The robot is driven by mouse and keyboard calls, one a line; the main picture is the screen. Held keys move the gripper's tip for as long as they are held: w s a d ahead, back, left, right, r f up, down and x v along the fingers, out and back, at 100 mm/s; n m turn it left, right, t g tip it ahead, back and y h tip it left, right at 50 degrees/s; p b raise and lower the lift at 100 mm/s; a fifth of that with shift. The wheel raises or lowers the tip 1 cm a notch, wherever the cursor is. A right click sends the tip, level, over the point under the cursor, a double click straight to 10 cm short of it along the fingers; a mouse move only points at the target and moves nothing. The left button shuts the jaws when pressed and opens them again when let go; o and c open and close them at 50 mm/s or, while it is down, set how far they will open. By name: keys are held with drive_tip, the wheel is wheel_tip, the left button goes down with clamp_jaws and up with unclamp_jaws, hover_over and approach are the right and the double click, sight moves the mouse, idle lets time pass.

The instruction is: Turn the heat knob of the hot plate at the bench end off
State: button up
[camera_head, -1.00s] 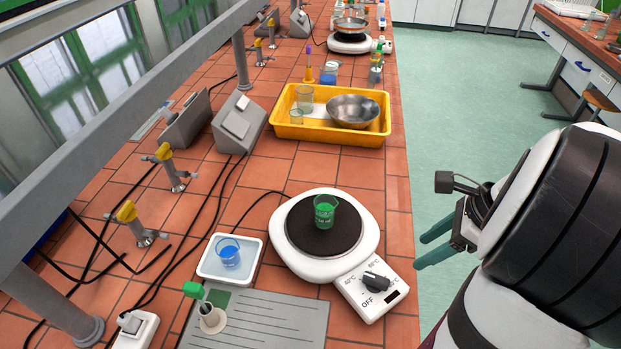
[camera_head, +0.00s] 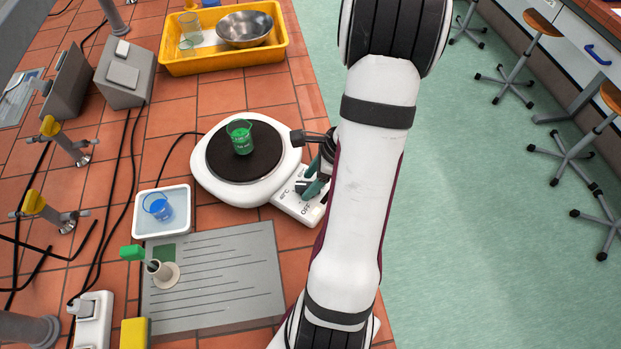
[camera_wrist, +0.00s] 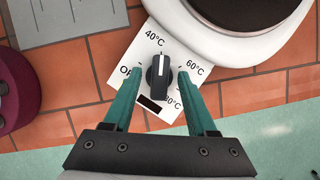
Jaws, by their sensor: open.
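The hot plate (camera_head: 205,186) is white with a round dark top and stands near the bench edge in the head view. Its control panel (camera_wrist: 181,48) shows in the wrist view with the marks OFF, 40°C, 60°C and 80°C. The dark heat knob (camera_wrist: 159,78) has a white line pointing up in the picture, between 40°C and 60°C. My gripper (camera_wrist: 160,72) is open, its green fingers on either side of the knob; I cannot tell whether they touch it.
A glass beaker of green liquid (camera_head: 241,138) stands on the plate. A white tray (camera_head: 145,229) with a beaker of blue liquid (camera_head: 159,207) is beside it, near a grey mat (camera_head: 225,275). A yellow tray (camera_head: 205,64) is behind. The green floor (camera_head: 470,230) is to the right.

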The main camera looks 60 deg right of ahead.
drive_tip(key=shift+c, duration=0.3)
clamp_jaws()
drive_tip(key=n, duration=0.3)
drive_tip(key=n+g+y, duration=0.1)
drive_tip(key=n, duration=0.2)
drive_tip(key=shift+w+d+g+y, duration=0.1)
drive_tip(key=shift+d+g+y, duration=0.05)
drive_tip(key=shift+g+y, duration=0.15)
drive_tip(key=n+g, duration=0.1)
drive_tip(key=n, duration=0.1)
drive_tip(key=n+g, duration=0.1)
drive_tip(key=n, duration=0.2)
drive_tip(key=shift+w+n+y, duration=0.1)
drive_tip(key=shift+n+y, duration=0.2)
drive_tip(key=shift+n, duration=0.3)
drive_tip(key=shift+o, duration=0.3)
unclamp_jaws()
